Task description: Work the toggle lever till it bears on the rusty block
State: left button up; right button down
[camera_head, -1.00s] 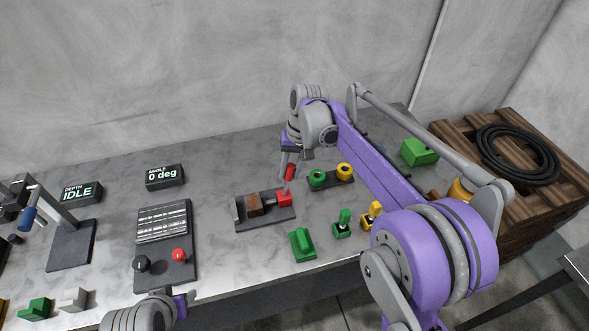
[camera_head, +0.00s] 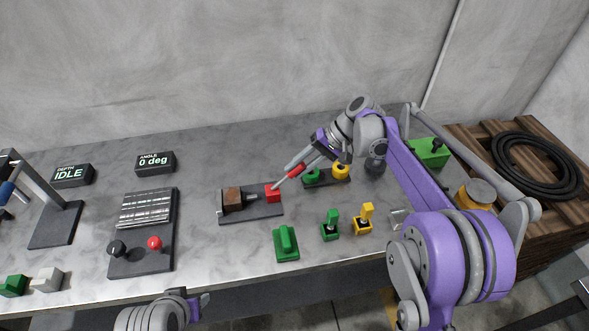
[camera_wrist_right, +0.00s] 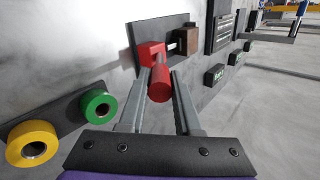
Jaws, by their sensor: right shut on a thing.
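The toggle clamp has a dark base plate (camera_head: 237,215), a red body (camera_head: 272,193) and a lever with a red handle (camera_head: 296,170). The lever leans low to the right. My right gripper (camera_head: 298,162) is shut on the handle; the wrist view shows the red handle (camera_wrist_right: 159,86) between the two fingers. The rusty block (camera_head: 233,197) sits on the plate, left of the body. A thin rod (camera_head: 255,197) reaches from the body toward the block; whether it touches is too small to tell. My left gripper (camera_head: 200,303) shows only in part at the bottom edge.
A green ring (camera_head: 312,177) and a yellow ring (camera_head: 341,171) stand close beside my right gripper. A green block (camera_head: 286,244), a green switch (camera_head: 330,226) and a yellow switch (camera_head: 363,219) lie nearer the front edge. A panel with knobs (camera_head: 143,230) is to the left.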

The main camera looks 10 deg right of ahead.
jog(key=shift+d+f+y+b, duration=0.55)
jog(key=shift+f+y+b, duration=0.2)
jog(key=shift+y, duration=0.25)
jog(key=c, duration=0.6)
grip_release()
jog(key=v, duration=1.1)
